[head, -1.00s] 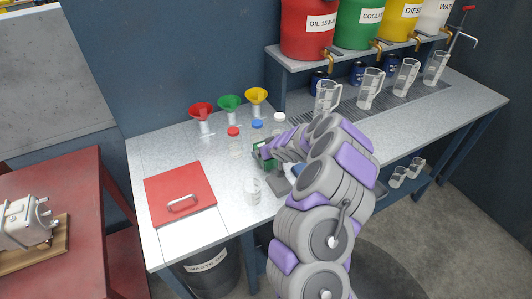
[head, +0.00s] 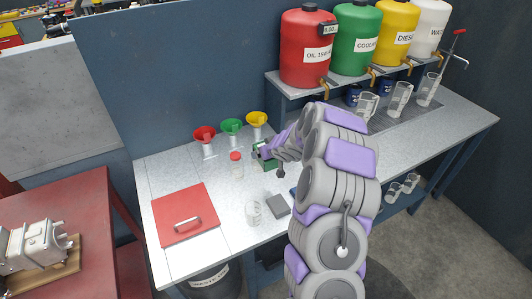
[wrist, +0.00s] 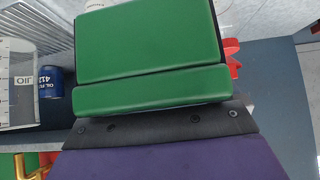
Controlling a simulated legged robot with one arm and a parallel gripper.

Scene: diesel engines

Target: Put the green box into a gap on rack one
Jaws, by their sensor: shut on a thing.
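The green box (head: 259,163) is in my gripper (head: 268,153) above the back of the workbench, partly hidden by the gripper and arm. In the wrist view the green box (wrist: 150,52) fills the upper middle, with a green lid-like strip along its lower edge. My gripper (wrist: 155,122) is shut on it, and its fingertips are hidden. No rack marked one can be made out in either view.
On the workbench (head: 215,255) are funnels (head: 231,128), a red-capped bottle (head: 236,165), a clear beaker (head: 254,212), a dark grey block (head: 278,205) and a red lidded plate (head: 185,215). Coloured drums (head: 357,42) stand on a shelf. A red table (head: 65,200) is at left.

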